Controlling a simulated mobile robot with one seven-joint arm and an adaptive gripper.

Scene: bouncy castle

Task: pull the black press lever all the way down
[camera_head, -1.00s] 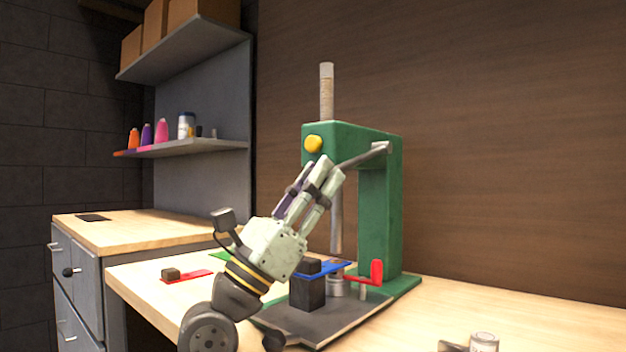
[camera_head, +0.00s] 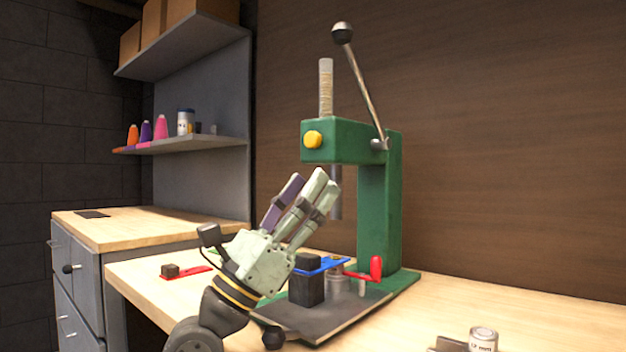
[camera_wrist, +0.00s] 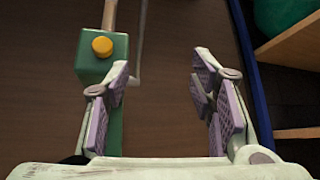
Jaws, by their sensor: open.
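The press lever is a metal rod (camera_head: 361,88) with a black ball knob (camera_head: 342,33). It rises from its pivot on the right side of the green press (camera_head: 375,205) and leans up and to the left. My gripper (camera_head: 308,178) is open and empty, in front of the press head and well below the knob, apart from the lever. In the wrist view my gripper (camera_wrist: 163,68) has its fingers spread with nothing between them. The green press head (camera_wrist: 102,66) with its yellow button shows beyond the left finger. The knob cannot be made out there.
The press base plate (camera_head: 325,325) bears a dark block (camera_head: 306,287), a blue strip and a red-handled part (camera_head: 376,268). A can (camera_head: 484,339) stands on the bench at the front right. Shelves (camera_head: 190,146) hang on the left. The space above my gripper is clear.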

